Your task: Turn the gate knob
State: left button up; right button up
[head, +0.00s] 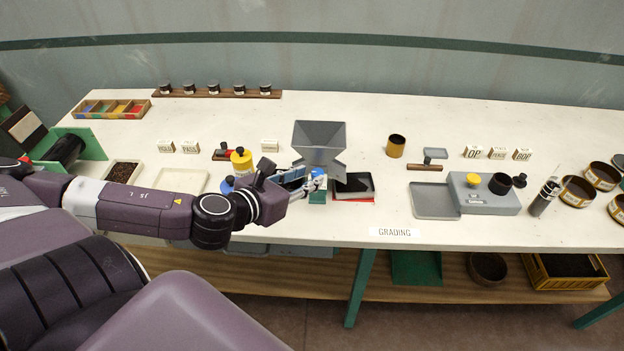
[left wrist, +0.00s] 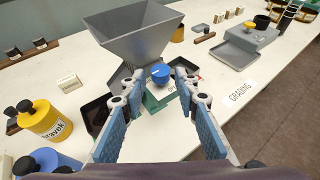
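The gate knob is a round blue knob (left wrist: 160,74) on a green base (left wrist: 158,97) below the grey hopper (left wrist: 137,28). In the head view the hopper (head: 319,142) stands at the middle of the table, and my left gripper (head: 308,180) is just in front of it, largely covering the knob. In the left wrist view my left gripper (left wrist: 155,92) is open. Its two blue-padded fingers are spread to either side, with the knob ahead between their tips. I see no contact with the knob. My right gripper is not in view.
A dark tray (head: 354,186) lies right of the hopper base. Yellow (left wrist: 46,119) and blue containers stand left of my fingers. A grey device (head: 484,193) stands farther right. The table between the GRADING label (head: 395,232) and that tray is clear.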

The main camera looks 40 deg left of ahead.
pick_arm(q)
jog(key=shift+w+f, duration=0.2)
jog(key=shift+w, duration=0.5)
jog(key=shift+w+d+f, duration=0.1)
jog(key=shift+w+f, duration=0.25)
jog(key=shift+w, duration=0.25)
jog(key=shift+c, duration=0.3)
grip_shut()
